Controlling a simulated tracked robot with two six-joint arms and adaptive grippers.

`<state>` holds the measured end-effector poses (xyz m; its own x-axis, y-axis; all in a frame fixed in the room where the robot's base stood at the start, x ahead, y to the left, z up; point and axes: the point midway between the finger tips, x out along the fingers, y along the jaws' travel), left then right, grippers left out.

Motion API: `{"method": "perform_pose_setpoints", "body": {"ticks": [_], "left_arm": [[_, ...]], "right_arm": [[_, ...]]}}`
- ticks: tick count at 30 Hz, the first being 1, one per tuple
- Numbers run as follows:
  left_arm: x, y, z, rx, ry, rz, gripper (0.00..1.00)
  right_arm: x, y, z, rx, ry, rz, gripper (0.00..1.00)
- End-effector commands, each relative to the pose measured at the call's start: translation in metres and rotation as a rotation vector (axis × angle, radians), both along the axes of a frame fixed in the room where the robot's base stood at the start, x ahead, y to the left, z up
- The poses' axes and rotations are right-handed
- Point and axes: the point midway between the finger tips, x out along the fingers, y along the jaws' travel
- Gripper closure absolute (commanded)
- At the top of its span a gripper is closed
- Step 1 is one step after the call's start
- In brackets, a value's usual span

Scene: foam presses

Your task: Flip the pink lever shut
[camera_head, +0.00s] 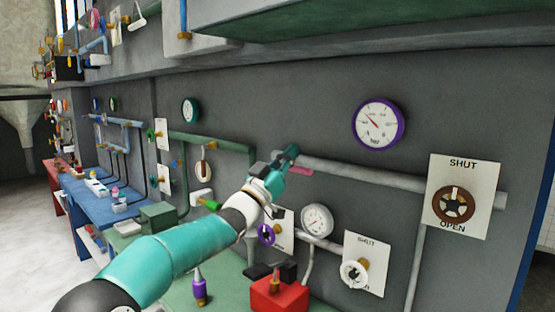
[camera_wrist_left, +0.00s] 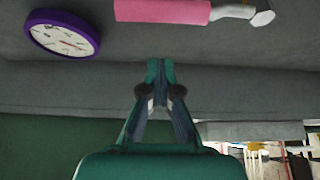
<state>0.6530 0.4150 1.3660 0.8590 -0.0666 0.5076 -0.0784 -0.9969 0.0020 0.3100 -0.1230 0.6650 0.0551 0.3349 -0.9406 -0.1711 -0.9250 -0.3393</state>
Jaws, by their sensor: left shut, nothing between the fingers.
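The pink lever (camera_head: 300,170) shows as a short pink handle just under the grey pipe in the head view, partly hidden by my left gripper. In the left wrist view its pink handle (camera_wrist_left: 162,10) lies across the top, with a pale metal stem at its right end. My left gripper (camera_head: 291,152) is shut and empty, its tips close to the grey pipe and beside the lever. In the left wrist view the closed fingertips (camera_wrist_left: 160,68) point toward the lever, with a gap between them in the picture. I cannot tell whether they touch the pipe.
A grey pipe (camera_head: 390,179) runs along the wall to a brown valve wheel (camera_head: 454,205) on a SHUT/OPEN plate. A purple-rimmed gauge (camera_head: 379,124) hangs above. A white gauge (camera_head: 317,220), a white wheel (camera_head: 353,273) and a red box (camera_head: 279,294) are lower down.

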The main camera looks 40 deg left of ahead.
Motion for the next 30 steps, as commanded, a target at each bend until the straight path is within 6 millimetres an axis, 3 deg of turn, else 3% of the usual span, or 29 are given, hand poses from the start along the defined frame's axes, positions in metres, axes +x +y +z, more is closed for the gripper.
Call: {"method": "perform_pose_setpoints", "body": {"ticks": [1, 3, 10, 30], "left_arm": [[0.01, -0.002, 0.01, 0.0, 0.0, -0.002, 1.0], [0.012, -0.001, -0.01, -0.002, 0.006, -0.002, 1.0], [0.015, -0.002, -0.031, 0.0, 0.001, -0.001, 1.0], [0.016, -0.004, -0.039, 0.033, -0.002, -0.004, 1.0]], "right_arm": [[0.0, 0.0, 0.011, 0.0, 0.0, 0.0, 1.0], [0.0, 0.0, 0.007, 0.0, 0.0, 0.0, 1.0], [0.0, 0.0, 0.009, 0.0, 0.0, 0.0, 1.0], [0.0, 0.0, 0.006, 0.0, 0.0, 0.0, 1.0]]}}
